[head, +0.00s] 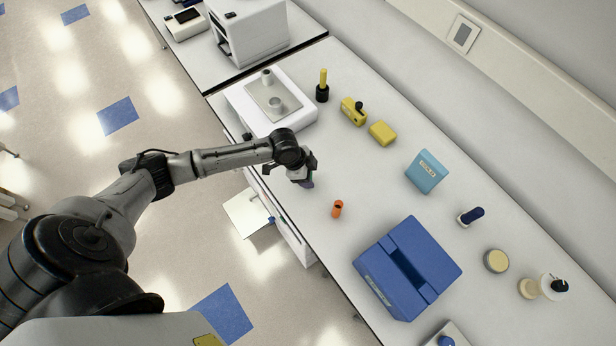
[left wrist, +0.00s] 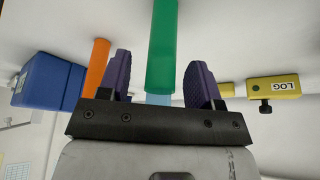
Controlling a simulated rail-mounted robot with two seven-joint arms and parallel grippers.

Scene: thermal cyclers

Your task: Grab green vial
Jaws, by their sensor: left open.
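The green vial (left wrist: 163,45) stands out in the left wrist view as a tall green cylinder with a pale blue part at its lower end in the picture. My left gripper (left wrist: 160,78) is open, its two purple fingers on either side of the vial with gaps showing. In the head view the left gripper (head: 306,181) is low over the bench near its front edge and hides most or all of the vial. I cannot tell whether any finger touches it. My right gripper is not in view.
An orange vial (head: 337,209) stands close by, right of the gripper. A blue box-shaped device (head: 408,268) is further right, and a white scale-like device (head: 272,98) is to the left. Yellow items (head: 382,133) and a teal box (head: 426,171) stand farther back. The bench between is clear.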

